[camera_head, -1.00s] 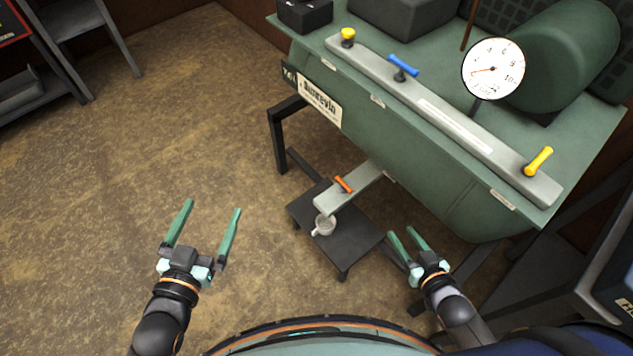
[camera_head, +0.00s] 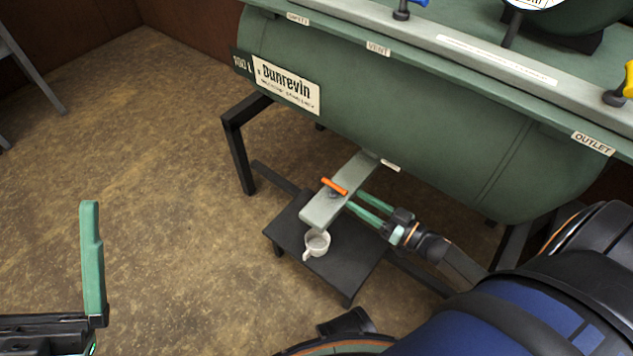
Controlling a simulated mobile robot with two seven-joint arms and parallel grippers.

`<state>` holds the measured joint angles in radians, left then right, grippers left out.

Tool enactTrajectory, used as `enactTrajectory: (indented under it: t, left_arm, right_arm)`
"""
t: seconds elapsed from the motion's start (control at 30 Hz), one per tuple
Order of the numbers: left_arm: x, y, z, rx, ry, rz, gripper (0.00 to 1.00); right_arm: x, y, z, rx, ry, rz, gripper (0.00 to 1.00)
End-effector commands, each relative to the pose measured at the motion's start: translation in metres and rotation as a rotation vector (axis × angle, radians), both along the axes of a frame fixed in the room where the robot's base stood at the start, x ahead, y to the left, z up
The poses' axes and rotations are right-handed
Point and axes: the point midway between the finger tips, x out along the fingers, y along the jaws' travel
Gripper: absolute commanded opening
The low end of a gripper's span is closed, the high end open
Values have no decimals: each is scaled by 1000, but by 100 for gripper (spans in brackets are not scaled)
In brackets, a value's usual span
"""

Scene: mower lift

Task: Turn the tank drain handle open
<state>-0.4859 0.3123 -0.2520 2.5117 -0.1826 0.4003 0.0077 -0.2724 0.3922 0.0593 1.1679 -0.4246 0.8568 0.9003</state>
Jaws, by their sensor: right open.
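The orange drain handle (camera_head: 334,186) sits on top of a grey-green bar (camera_head: 325,208) that sticks out from under the green tank (camera_head: 400,120). The handle lies across the bar. My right gripper (camera_head: 358,203) is open, its two green fingers pointing left toward the bar, just right of the handle. Whether a fingertip touches the bar or handle I cannot tell. My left gripper (camera_head: 92,265) is partly in view at the lower left; only one green finger shows clearly and the other is out of frame.
A blue vent handle (camera_head: 420,2) and a yellow outlet handle (camera_head: 629,80) are on the top rail. Open floor lies left.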

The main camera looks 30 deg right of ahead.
Motion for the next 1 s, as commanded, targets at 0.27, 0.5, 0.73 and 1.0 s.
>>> enactTrajectory:
  t: [0.27,0.5,0.73,1.0]
  left_arm:
    - [1,-2,-21,13,7,5,100]
    - [2,-4,-36,27,13,12,100]
    - [3,-5,-42,33,16,14,100]
    - [3,-5,-41,33,16,14,100]
  right_arm:
    - [51,22,-1,1,-5,0,47]
    - [90,38,-1,0,-2,0,47]
    - [105,45,0,0,0,-1,47]
    - [106,45,1,0,1,-1,47]
